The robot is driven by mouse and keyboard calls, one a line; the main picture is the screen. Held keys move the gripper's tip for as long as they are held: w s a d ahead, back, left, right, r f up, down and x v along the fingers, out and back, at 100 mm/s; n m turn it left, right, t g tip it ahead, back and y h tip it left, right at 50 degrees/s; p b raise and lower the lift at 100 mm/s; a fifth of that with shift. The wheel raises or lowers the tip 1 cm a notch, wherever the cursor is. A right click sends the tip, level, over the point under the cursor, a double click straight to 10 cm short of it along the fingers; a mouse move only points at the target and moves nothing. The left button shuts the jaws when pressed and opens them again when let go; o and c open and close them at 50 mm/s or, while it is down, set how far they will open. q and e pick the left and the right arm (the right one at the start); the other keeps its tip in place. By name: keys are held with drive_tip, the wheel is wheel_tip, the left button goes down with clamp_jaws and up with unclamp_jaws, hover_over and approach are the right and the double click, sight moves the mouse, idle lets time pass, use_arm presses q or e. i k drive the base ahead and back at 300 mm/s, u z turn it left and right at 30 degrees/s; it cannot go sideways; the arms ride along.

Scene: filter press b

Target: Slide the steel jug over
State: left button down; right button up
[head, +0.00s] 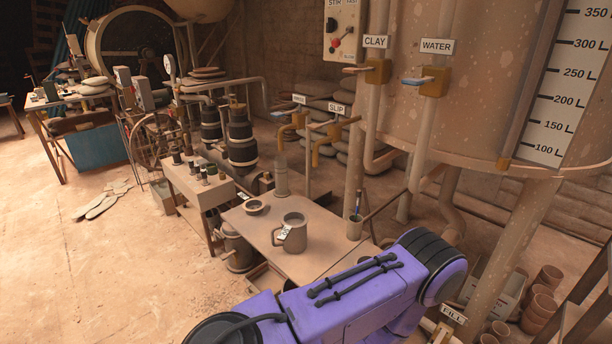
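The steel jug (296,232) is a grey-brown mug-shaped vessel with its handle toward the left and a small white label on it. It stands upright near the middle of a small table (322,252). A purple arm link of mine crosses the bottom of the head view, in front of the table's near edge, and hides part of it. Neither of my grippers shows in the head view, so I cannot see where they are relative to the jug.
Pipes labelled CLAY (375,41) and WATER (436,46) rise behind. Stacked pots (541,308) stand at right. Open floor lies at left.

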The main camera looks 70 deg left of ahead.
sight(296, 242)
drive_tip(key=u, duration=0.5)
drive_tip(key=i, duration=0.7)
drive_tip(key=u, duration=1.1)
drive_tip(key=i, duration=0.35)
drive_tip(key=u, duration=0.45)
